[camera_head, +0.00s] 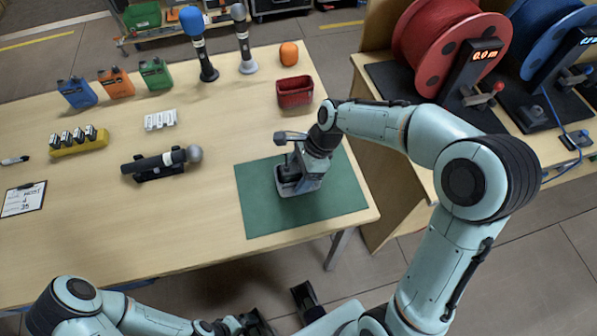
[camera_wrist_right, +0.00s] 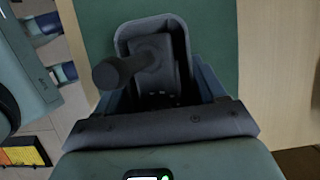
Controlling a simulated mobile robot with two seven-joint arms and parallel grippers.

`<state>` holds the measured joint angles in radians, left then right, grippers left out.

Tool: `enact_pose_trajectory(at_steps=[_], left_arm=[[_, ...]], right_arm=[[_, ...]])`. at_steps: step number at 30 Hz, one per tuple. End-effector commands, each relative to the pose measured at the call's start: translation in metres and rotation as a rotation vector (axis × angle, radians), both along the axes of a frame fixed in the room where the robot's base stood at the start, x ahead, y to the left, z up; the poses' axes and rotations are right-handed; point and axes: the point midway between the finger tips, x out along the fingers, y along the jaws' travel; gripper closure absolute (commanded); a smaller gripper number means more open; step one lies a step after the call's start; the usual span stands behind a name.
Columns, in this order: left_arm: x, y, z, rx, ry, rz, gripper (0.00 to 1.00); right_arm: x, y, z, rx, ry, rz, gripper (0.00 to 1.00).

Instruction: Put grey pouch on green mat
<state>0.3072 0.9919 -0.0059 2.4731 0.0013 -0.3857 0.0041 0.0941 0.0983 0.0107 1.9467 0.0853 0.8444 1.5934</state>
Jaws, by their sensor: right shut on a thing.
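The green mat (camera_head: 335,200) lies flat on the right end of the wooden table; it also shows in the wrist view (camera_wrist_right: 217,40). My right gripper (camera_head: 297,182) points down over the mat and is shut on a grey thing, which I take for the grey pouch (camera_wrist_right: 127,38). In the wrist view it has a raised rim and a dark knob-like part, with the mat behind it. Whether it touches the mat is hard to tell. My left gripper (camera_head: 280,312) is low at the bottom edge, off the table and partly cut off, its jaws unclear.
Left of the mat lies a microphone on a stand (camera_head: 160,163). A red bin (camera_head: 295,92) and an orange object (camera_head: 289,54) stand behind the mat. Upright microphones (camera_head: 200,45) are at the back. Cable reels (camera_head: 450,45) stand on a separate bench to the right.

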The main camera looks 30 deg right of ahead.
Motion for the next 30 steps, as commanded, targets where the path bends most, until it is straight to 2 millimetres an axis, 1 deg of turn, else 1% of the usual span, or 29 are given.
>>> enact_pose_trajectory(at_steps=[4, 8, 9, 10, 11, 19, 22, 26, 30], left_arm=[[0.0, 0.0, 0.0, 0.0, 0.0, 0.0, 0.01], [0.0, 0.0, -0.001, 0.0, 0.0, 0.0, 0.01], [0.0, 0.0, -0.001, 0.0, 0.0, 0.0, 0.01], [0.0, 0.0, -0.001, 0.0, 0.0, 0.0, 0.01], [0.0, 0.0, -0.001, 0.0, 0.0, 0.0, 0.01], [0.0, 0.0, 0.0, 0.0, 0.0, 0.0, 0.01], [0.0, 0.0, 0.001, 0.0, -0.001, 0.0, 0.01], [0.001, 0.0, 0.005, 0.0, -0.002, 0.0, 0.01], [0.003, 0.0, 0.01, 0.0, -0.003, 0.0, 0.01]], right_arm=[[0.0, 0.0, 0.001, 0.001, -0.001, 0.0, 0.61], [0.0, 0.0, -0.003, 0.001, 0.0, 0.0, 0.61], [0.0, 0.0, -0.002, 0.0, 0.0, 0.0, 0.17], [0.0, 0.0, -0.002, 0.0, 0.0, 0.0, 0.08], [0.0, 0.0, -0.002, 0.0, 0.0, 0.0, 0.05], [0.0, 0.0, -0.002, 0.0, 0.0, 0.0, 0.05], [0.0, -0.001, 0.004, 0.0, -0.001, 0.0, 0.05], [-0.001, -0.008, 0.023, -0.001, -0.004, -0.002, 0.05], [-0.003, -0.02, 0.052, 0.0, -0.006, -0.002, 0.05]])
